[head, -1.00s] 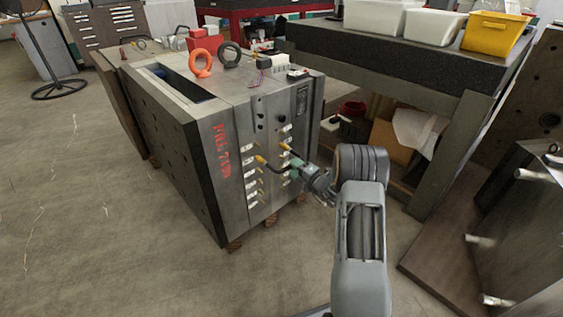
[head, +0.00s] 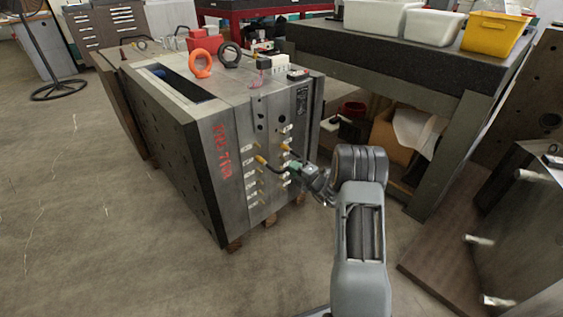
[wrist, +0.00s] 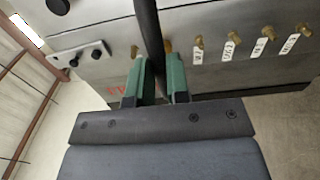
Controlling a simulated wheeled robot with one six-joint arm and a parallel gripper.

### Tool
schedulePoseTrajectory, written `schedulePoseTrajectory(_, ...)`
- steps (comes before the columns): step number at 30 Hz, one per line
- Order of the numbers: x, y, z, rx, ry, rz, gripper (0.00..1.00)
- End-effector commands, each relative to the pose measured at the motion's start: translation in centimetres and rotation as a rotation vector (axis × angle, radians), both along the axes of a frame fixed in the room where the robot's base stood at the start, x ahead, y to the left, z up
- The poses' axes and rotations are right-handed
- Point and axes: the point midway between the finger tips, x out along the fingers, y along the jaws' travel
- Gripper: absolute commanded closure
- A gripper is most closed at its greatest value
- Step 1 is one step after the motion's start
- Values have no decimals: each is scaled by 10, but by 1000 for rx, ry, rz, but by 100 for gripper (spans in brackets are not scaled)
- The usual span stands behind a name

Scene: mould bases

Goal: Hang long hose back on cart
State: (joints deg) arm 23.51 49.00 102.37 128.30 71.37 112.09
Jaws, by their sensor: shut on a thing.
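My gripper (head: 297,168) is at the front face of the steel mould base (head: 200,140). In the wrist view its green fingers (wrist: 158,82) are shut on a black hose (wrist: 150,40). In the head view the short visible part of the hose (head: 273,170) runs to a brass fitting with a yellow end on the mould face. Its other end is hidden near the gripper. Brass fittings with white tags (wrist: 230,46) stand in rows on the face. No cart can be made out for certain.
An orange ring (head: 201,63) and a dark ring (head: 230,54) stand on top of the mould. A granite-topped table (head: 400,60) with white bins and a yellow bin (head: 494,35) is behind right. Steel plates stand at far right.

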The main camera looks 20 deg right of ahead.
Motion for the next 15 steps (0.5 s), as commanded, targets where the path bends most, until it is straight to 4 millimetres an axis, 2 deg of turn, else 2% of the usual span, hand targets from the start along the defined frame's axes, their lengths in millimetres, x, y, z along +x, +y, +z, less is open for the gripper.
schedulePoseTrajectory(15,-13,-6,1,0,-1,0,100)
